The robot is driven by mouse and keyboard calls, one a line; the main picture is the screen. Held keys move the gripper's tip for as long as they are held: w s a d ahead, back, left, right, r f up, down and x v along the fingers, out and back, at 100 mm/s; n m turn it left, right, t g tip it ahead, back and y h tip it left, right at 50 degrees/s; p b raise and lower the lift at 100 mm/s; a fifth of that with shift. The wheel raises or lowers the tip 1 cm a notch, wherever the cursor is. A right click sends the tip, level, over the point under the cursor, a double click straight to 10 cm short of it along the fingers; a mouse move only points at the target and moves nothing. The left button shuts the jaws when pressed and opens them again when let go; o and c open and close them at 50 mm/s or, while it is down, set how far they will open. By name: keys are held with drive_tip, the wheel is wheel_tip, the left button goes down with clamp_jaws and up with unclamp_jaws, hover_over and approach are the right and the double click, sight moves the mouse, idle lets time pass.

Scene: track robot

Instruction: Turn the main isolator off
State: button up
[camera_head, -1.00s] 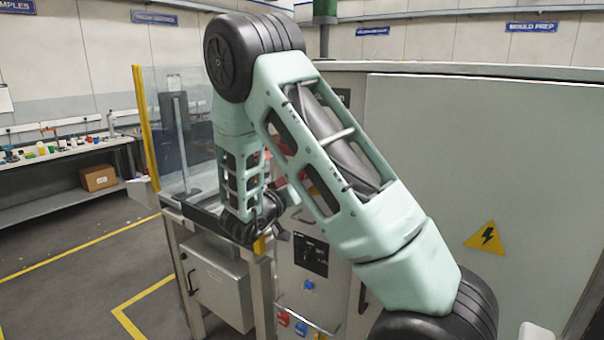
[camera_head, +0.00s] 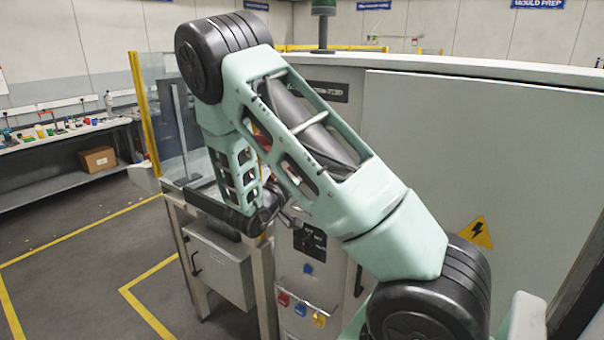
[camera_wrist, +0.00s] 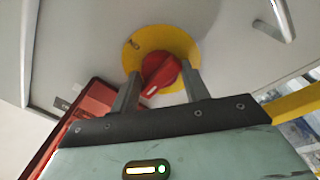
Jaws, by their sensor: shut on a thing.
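The main isolator in the wrist view is a red rotary knob (camera_wrist: 160,72) on a round yellow plate (camera_wrist: 181,38), mounted on a pale grey cabinet face. My gripper (camera_wrist: 163,80) has one finger on each side of the knob and is shut on it. A pale mark shows on the knob's lower-left end, and the knob's handle lies at a slant in the picture. In the head view my arm hides the knob and most of the gripper.
The grey cabinet (camera_head: 450,130) bears a yellow hazard sign (camera_head: 478,232). Below my wrist, red, blue and yellow padlocks (camera_head: 300,309) hang on its front. A grey box (camera_head: 218,268) in a frame stands left. A yellow-edged clear screen (camera_head: 145,115) rises behind it. Floor at left is open.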

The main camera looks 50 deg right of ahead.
drive_tip(key=shift+s, duration=0.2)
drive_tip(key=o, duration=0.9)
drive_tip(key=shift+f, duration=0.1)
drive_tip(key=shift+s+a+f+b, duration=0.25)
drive_tip(key=shift+a+b, duration=0.85)
drive_tip(key=shift+a, duration=1.8)
drive_tip(key=shift+s+a+f+b, duration=0.25)
drive_tip(key=shift+a+b, duration=0.9)
drive_tip(key=shift+a, duration=1.7)
drive_tip(key=shift+s+a+f+b, duration=0.1)
drive_tip(key=shift+a+f+b, duration=0.2)
drive_tip(key=shift+a+b, duration=1.7)
drive_tip(key=shift+a+p, duration=0.85)
drive_tip(key=shift+p, duration=0.1)
